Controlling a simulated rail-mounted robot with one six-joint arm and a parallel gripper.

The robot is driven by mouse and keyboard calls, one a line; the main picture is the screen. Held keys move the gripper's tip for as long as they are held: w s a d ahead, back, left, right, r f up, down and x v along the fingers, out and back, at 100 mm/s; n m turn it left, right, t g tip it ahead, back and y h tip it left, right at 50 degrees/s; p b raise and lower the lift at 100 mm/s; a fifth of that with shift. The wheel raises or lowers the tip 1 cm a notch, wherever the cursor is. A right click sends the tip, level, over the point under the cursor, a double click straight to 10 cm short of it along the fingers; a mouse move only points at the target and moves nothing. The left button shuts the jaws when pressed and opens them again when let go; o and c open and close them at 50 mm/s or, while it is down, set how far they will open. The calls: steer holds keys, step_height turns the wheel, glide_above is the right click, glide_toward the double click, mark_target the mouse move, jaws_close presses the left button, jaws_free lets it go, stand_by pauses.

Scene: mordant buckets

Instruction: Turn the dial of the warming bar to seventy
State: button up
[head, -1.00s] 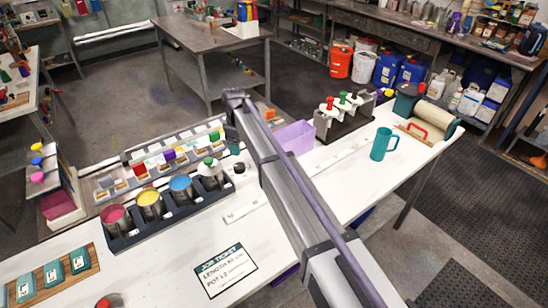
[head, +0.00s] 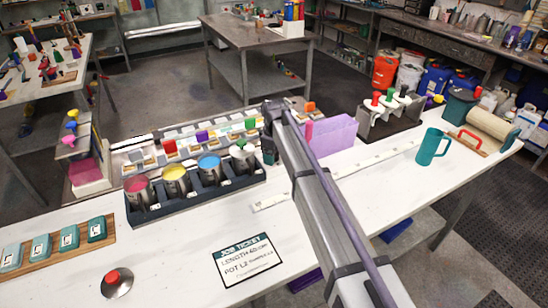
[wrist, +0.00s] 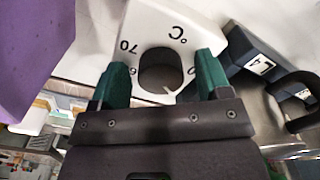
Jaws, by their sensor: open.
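The warming bar's dial panel (wrist: 150,22) is white, with "°C", "70" and partly covered numbers, upside down in the wrist view. Its round dark knob (wrist: 160,66) has a pale mark at its lower right edge, away from the 70 at upper left. My gripper (wrist: 162,82) is open; its two teal fingers stand either side of the knob, with visible gaps. I cannot tell how deep they reach. In the head view my arm hides the dial. The dark bar body (head: 165,214) holds several metal pots.
A purple box (head: 330,136) stands close by on the right, and its side also shows in the wrist view (wrist: 35,50). A pot (wrist: 285,110) with a dark handle is near the right finger. A job ticket (head: 248,258) and a red-knobbed lid (head: 117,283) lie in front.

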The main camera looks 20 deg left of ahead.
steer(key=c, duration=0.9)
steer(key=shift+m, duration=0.4)
steer(key=m, duration=0.3)
steer(key=shift+s+m, duration=0.1)
steer(key=shift+m, duration=0.2)
steer(key=m, duration=0.4)
steer(key=shift+a+m, duration=0.1)
steer(key=shift+m, duration=0.2)
steer(key=m, duration=0.4)
steer(key=shift+s, duration=0.1)
steer(key=m, duration=0.5)
steer(key=shift+a, duration=0.15)
steer(key=shift+m, duration=0.3)
